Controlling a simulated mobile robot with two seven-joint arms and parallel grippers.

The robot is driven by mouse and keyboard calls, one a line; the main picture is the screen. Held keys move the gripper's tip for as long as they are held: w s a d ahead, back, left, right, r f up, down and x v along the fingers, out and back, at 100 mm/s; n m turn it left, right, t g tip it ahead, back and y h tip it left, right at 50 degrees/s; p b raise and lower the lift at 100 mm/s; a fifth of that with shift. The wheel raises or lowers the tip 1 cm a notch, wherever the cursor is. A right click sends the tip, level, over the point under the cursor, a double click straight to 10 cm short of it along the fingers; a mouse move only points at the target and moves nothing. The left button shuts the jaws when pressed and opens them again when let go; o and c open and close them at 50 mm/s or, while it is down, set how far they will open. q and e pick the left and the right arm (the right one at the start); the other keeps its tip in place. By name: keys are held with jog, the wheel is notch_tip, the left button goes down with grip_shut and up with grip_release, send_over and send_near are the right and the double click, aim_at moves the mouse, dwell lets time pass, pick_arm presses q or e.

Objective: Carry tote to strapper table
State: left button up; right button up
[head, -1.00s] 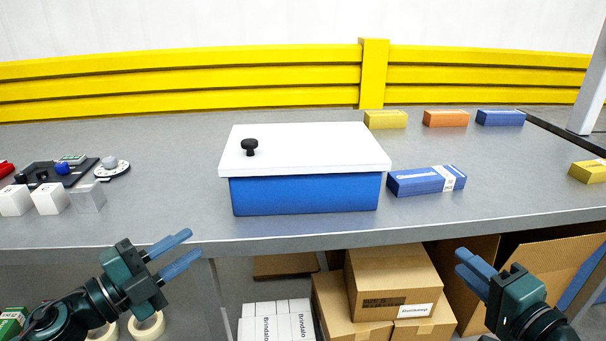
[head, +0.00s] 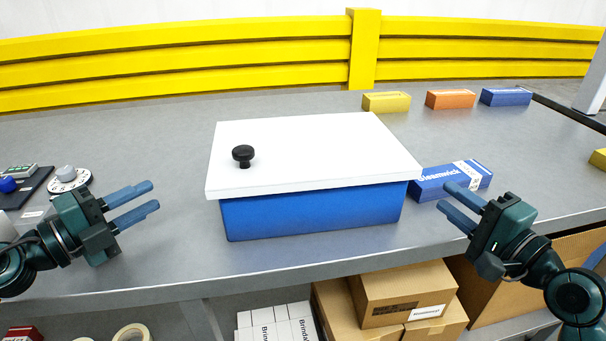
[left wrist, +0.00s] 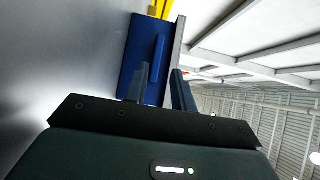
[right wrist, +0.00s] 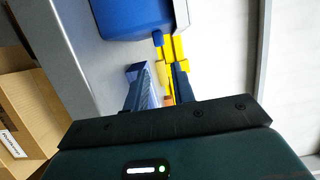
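The tote is a blue box (head: 315,212) with a white lid (head: 310,152) and a black knob (head: 243,155). It stands on the grey table (head: 180,250) in the middle of the head view. It also shows in the left wrist view (left wrist: 143,60) and in the right wrist view (right wrist: 125,15). My left gripper (head: 148,197) is open and empty, left of the tote and apart from it. My right gripper (head: 450,205) is open and empty, right of the tote, in front of a blue carton. The strapper table cannot be told apart here.
The blue carton (head: 440,183) lies close to the tote's right side. Yellow (head: 386,102), orange (head: 450,99) and blue (head: 506,96) cartons stand at the back right. A dial device (head: 68,181) lies at the left. Cardboard boxes (head: 385,300) sit below. A yellow barrier (head: 180,65) runs behind.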

jog(key=shift+s, duration=0.1)
pick_arm(q)
jog(key=shift+d, duration=0.1)
